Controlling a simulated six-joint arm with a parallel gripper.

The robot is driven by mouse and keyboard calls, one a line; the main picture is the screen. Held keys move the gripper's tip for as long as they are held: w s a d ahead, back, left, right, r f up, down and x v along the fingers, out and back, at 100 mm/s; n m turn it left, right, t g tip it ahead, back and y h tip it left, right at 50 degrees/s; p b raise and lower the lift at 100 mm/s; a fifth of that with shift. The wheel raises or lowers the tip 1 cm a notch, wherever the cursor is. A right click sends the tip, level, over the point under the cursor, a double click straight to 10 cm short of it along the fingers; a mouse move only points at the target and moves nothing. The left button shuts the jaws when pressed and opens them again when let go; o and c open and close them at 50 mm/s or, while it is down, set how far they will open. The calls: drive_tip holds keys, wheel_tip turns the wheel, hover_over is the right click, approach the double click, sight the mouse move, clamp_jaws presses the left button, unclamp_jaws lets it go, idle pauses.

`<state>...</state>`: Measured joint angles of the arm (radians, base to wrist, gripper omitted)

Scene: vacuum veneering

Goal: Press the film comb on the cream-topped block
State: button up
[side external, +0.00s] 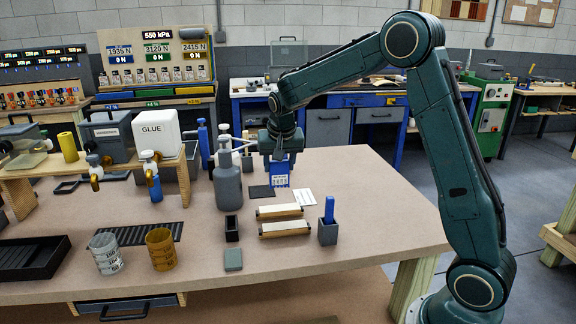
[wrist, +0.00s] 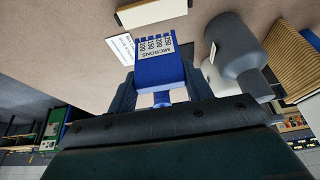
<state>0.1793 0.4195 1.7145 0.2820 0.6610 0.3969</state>
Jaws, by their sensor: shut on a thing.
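The comb is apart from both. One cream-topped block (wrist: 152,12) shows at the top of the wrist view.
A grey bottle (side external: 228,187) stands close left of my gripper. The dark pad (side external: 261,192) and white card (side external: 304,197) lie flat beside the comb. A grey holder (side external: 327,234) with a blue handle stands right of the blocks. The table's right side is clear.

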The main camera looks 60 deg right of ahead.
sight(280, 180)
drive_tip(key=shift+f, duration=0.1)
drive_tip(key=shift+f, duration=2.8)
drive_tip(key=shift+f, duration=0.65)
drive_tip(key=shift+r, duration=0.1)
idle(0.4)
drive_tip(key=shift+r, duration=2.95)
